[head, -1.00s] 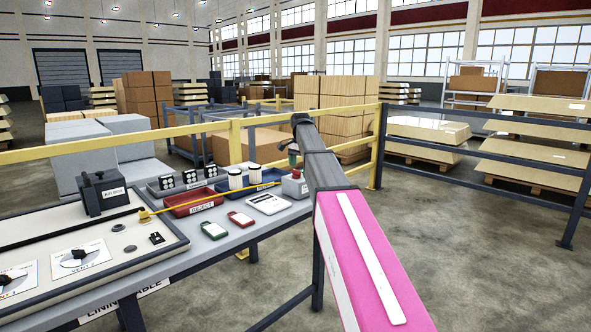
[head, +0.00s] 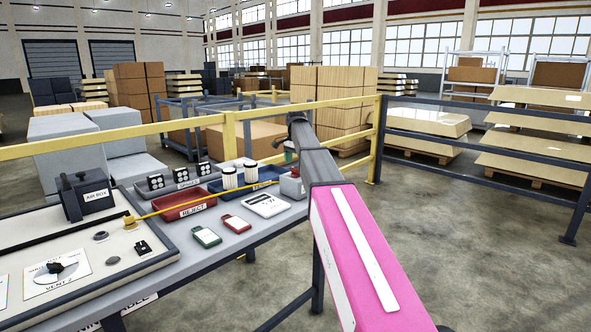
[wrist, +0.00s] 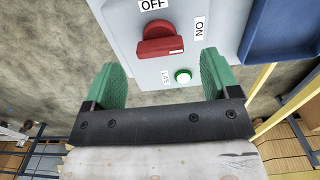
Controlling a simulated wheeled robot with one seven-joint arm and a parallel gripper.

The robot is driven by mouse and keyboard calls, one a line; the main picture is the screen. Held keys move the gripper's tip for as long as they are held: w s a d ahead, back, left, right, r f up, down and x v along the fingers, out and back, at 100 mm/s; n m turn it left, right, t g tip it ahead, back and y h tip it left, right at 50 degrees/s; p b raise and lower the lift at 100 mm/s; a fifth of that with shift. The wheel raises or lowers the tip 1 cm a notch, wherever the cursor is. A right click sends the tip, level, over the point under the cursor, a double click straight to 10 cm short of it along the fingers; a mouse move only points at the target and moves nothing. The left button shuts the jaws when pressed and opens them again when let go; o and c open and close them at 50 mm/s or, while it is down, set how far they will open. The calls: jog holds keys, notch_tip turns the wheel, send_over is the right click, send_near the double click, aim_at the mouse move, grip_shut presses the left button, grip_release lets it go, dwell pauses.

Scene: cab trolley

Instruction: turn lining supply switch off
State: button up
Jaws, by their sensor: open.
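The lining supply switch is a red rotary knob (wrist: 160,40) on a grey box (wrist: 133,12), seen close up in the wrist view. An OFF label is above the knob and an ON label to its right. The knob's bar lies sideways, its white mark at the right end on the ON side. A green lamp (wrist: 183,76) below it looks lit, beside a LIVE label. My gripper (wrist: 160,62) is open, with green fingers left and right of the knob, not visibly touching it. In the head view the box (head: 291,187) stands at the table's far right end, partly behind my arm.
A blue tray (wrist: 283,30) lies right of the box in the wrist view. The table also holds a red REJECT tray (head: 190,199), white cylinders (head: 229,178), a white card (head: 266,205) and a control panel (head: 105,270). A yellow rail (head: 240,115) runs behind. Open floor lies right.

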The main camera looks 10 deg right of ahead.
aim_at(296, 172)
jog(key=shift+f, duration=1.8)
jog(key=c, duration=0.9)
